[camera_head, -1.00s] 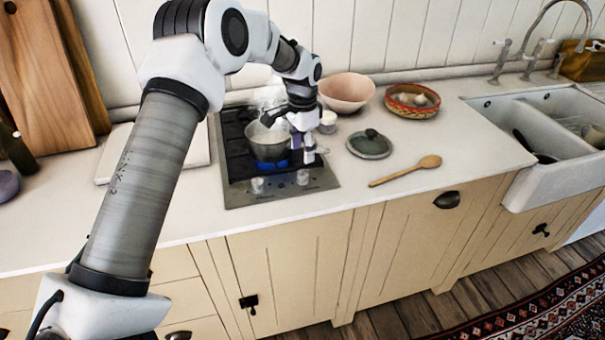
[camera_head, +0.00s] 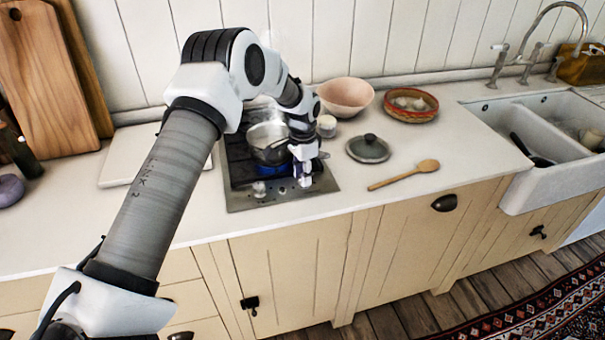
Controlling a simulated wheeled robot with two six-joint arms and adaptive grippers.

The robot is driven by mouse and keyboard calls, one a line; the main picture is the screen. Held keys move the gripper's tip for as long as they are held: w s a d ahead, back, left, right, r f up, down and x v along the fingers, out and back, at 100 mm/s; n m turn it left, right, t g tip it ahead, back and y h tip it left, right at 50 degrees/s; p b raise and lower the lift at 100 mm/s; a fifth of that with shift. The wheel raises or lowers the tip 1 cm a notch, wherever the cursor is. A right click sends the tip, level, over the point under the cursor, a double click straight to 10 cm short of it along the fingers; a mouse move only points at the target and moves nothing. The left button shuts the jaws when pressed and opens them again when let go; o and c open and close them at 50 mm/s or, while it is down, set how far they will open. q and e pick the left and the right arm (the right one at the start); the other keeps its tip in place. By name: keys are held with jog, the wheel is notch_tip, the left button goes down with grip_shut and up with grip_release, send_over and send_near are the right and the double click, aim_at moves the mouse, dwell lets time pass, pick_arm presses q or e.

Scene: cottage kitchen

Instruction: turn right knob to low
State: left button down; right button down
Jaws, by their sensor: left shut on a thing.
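The two-burner hob (camera_head: 240,197) is set into the white counter, with its knobs along the front strip. The left knob (camera_head: 260,189) is in plain view. My left gripper (camera_head: 304,178) reaches down over the front right of the hob and is shut on the right knob (camera_head: 304,181), which it mostly covers. The knob's setting cannot be read. A metal pot (camera_head: 268,141) sits on the hob just behind the gripper, with a blue flame glow (camera_head: 265,170) under it. My right gripper is not in view.
A pot lid (camera_head: 368,149), a wooden spoon (camera_head: 403,175), a pink bowl (camera_head: 346,96), a small white jar (camera_head: 326,125) and a woven basket (camera_head: 411,104) stand right of the hob. A white board (camera_head: 128,157) lies left. The front counter edge is clear.

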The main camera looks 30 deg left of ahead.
pick_arm(q)
jog(key=shift+n+p, duration=0.3)
jog(key=shift+n, duration=0.3)
jog(key=c, duration=0.8)
grip_release()
notch_tip(320, 180, up, 12)
jog(key=shift+f, duration=0.15)
